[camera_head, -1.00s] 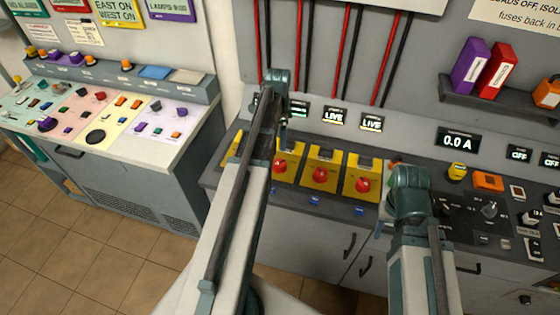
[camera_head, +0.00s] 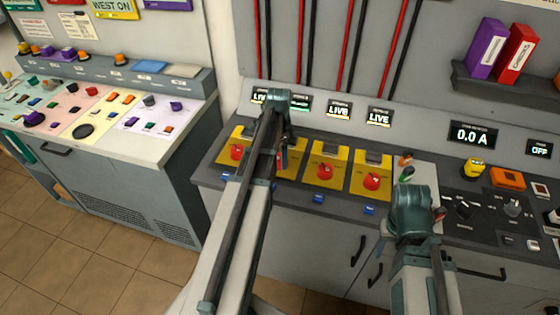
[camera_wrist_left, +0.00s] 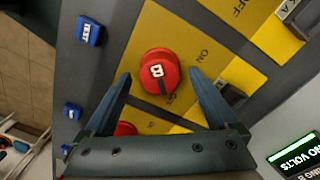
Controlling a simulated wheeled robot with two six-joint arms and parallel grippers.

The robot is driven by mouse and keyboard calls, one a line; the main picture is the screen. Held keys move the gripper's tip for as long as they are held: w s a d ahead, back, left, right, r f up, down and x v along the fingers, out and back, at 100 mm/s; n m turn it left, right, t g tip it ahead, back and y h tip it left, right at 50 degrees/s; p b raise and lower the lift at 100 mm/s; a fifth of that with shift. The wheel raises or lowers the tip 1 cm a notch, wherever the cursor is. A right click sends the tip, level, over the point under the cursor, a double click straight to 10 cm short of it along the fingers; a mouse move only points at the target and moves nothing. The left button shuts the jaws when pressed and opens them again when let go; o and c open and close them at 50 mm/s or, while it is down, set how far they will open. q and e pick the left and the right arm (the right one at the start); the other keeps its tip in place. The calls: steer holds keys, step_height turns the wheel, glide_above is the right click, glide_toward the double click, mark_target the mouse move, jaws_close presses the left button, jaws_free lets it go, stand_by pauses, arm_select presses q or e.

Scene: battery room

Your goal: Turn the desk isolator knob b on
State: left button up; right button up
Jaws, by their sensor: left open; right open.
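Isolator knob b is a round red knob marked B (camera_wrist_left: 158,66) on a yellow plate (camera_wrist_left: 150,30) in the left wrist view. A dark mark at its lower edge faces partly hidden lettering; ON is printed to its right. My left gripper (camera_wrist_left: 160,80) is open, its fingers on either side of the knob; I cannot tell whether they touch it. In the head view my left gripper (camera_head: 283,152) hangs over the second yellow plate and hides the knob. My right gripper (camera_head: 411,215) is over the bench's front edge, its fingers mostly hidden by its wrist.
Neighbouring red knobs stand left (camera_head: 236,152) and right (camera_head: 325,172), with another (camera_head: 372,180) further right. Blue TEST buttons (camera_wrist_left: 89,31) line the front edge. A green display (camera_wrist_left: 297,155) reads NO VOLTS. A separate control desk (camera_head: 150,150) stands at left.

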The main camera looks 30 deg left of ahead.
arm_select(q)
steer(key=shift+f, duration=0.1)
steer(key=c, duration=1.4)
steer(key=shift+o, duration=0.2)
steer(key=shift+n, duration=0.4)
steer(key=n, duration=0.3)
steer(key=shift+n, duration=0.4)
steer(key=n, duration=0.4)
steer(key=shift+n, duration=0.3)
steer(key=n, duration=0.4)
steer(key=shift+s, duration=0.1)
steer(key=n, duration=0.4)
steer(key=shift+n, duration=0.5)
